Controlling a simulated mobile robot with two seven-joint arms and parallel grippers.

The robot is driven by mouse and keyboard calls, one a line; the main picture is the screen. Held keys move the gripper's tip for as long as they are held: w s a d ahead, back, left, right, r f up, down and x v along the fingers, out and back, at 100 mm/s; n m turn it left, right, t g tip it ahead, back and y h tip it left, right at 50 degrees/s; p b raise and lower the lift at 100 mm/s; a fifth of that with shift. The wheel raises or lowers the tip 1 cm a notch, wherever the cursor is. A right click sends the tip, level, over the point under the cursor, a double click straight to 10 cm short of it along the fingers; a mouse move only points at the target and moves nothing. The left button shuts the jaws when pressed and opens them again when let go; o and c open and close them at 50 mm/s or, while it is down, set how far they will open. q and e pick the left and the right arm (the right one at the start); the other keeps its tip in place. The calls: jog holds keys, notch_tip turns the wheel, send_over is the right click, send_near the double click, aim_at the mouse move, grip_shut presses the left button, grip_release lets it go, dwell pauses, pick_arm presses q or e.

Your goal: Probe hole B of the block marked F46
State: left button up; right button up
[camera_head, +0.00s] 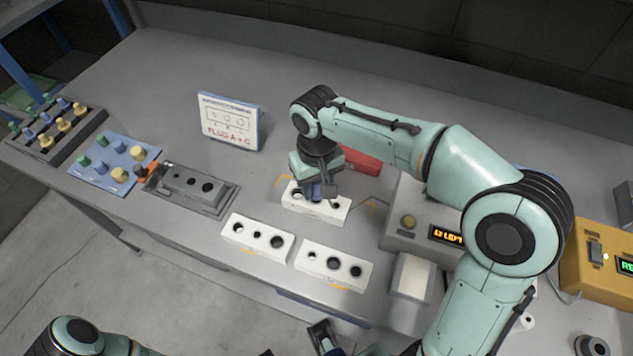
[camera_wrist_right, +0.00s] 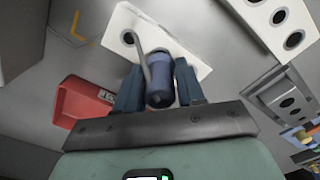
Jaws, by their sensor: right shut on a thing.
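My right gripper (camera_head: 316,190) is over the rear white block (camera_head: 334,207), which has several round holes partly hidden by the gripper. In the right wrist view the gripper is shut on a dark blue cylindrical probe (camera_wrist_right: 161,88) with a grey curved piece beside it. The white block (camera_wrist_right: 122,24) lies behind the probe, with one dark hole showing; I cannot tell whether the probe touches it. Two more white blocks (camera_head: 257,238) (camera_head: 334,267) stand in front, each with three holes. I cannot read F46 on any block. A dark part at the bottom edge may be my left gripper (camera_head: 322,336); its jaws are unclear.
A grey holed block (camera_head: 190,184) sits in a tray at left, near a blue board (camera_head: 113,164) of coloured plugs. A red piece (camera_head: 362,161) lies behind the gripper. A grey box with an orange display (camera_head: 445,236) is right.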

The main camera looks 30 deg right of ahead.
jog(key=shift+f+b, duration=0.7)
jog(key=shift+f, duration=0.5)
dwell(0.4)
jog(key=shift+r, duration=0.15)
dwell(0.8)
jog(key=shift+r+p, duration=2.65)
jog(key=shift+r, duration=0.3)
